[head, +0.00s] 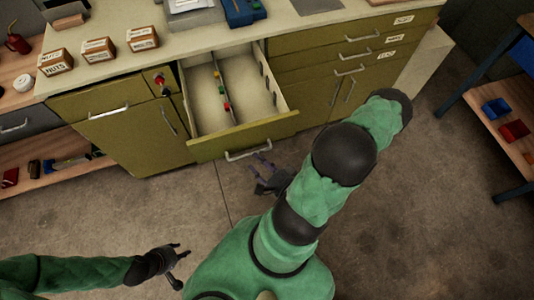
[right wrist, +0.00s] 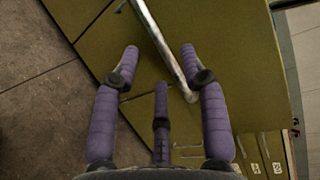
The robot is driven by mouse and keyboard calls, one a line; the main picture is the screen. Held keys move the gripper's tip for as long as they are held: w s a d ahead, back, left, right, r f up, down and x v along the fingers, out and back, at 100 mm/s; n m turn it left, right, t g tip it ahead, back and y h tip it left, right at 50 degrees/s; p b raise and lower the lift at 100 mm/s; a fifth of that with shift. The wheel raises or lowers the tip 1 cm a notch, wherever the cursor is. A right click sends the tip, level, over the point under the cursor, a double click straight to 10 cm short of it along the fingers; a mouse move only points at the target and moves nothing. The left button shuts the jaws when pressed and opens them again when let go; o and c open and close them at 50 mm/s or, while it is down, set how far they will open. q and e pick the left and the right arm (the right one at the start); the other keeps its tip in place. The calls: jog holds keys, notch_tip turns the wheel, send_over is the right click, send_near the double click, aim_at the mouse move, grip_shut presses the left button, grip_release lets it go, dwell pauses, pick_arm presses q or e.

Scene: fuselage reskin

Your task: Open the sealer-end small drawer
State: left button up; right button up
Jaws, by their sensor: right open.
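An olive drawer (head: 240,133) stands pulled out from the bench cabinet in the head view; no label shows to tell which drawer it is. Its silver handle (head: 248,154) faces the floor side and my right gripper. My right gripper (head: 264,167) is open just in front of this handle. In the right wrist view, a silver bar handle (right wrist: 163,45) runs between the spread purple fingers (right wrist: 160,52); I cannot tell whether they touch it. My left gripper (head: 179,263) is open and empty over the floor at lower left.
The open drawer holds a divider with small coloured pieces (head: 221,90). A closed drawer (head: 100,100) and a red knob (head: 160,80) are to its left. Closed labelled drawers (head: 350,50) are to its right. Small boxes (head: 99,49) stand on the worktop. The floor (head: 440,190) at right is clear.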

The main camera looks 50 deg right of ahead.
jog(key=shift+v, duration=1.85)
jog(key=w+a+f+n+g+y+p, duration=0.1)
jog(key=w+a+f+n+g+y, duration=0.25)
jog(key=f+n, duration=0.2)
jog(key=w+a+f+n+g+y, duration=0.25)
jog(key=w+f+n+g, duration=0.2)
jog(key=f, duration=0.25)
jog(key=a+f+n+g+p, duration=0.1)
jog(key=a+f+n+g, duration=0.1)
jog(key=a+n+g, duration=0.5)
jog(key=a+n, duration=0.1)
jog(key=a, duration=0.4)
jog(key=shift+a+y, duration=0.2)
jog(key=shift+y, duration=0.1)
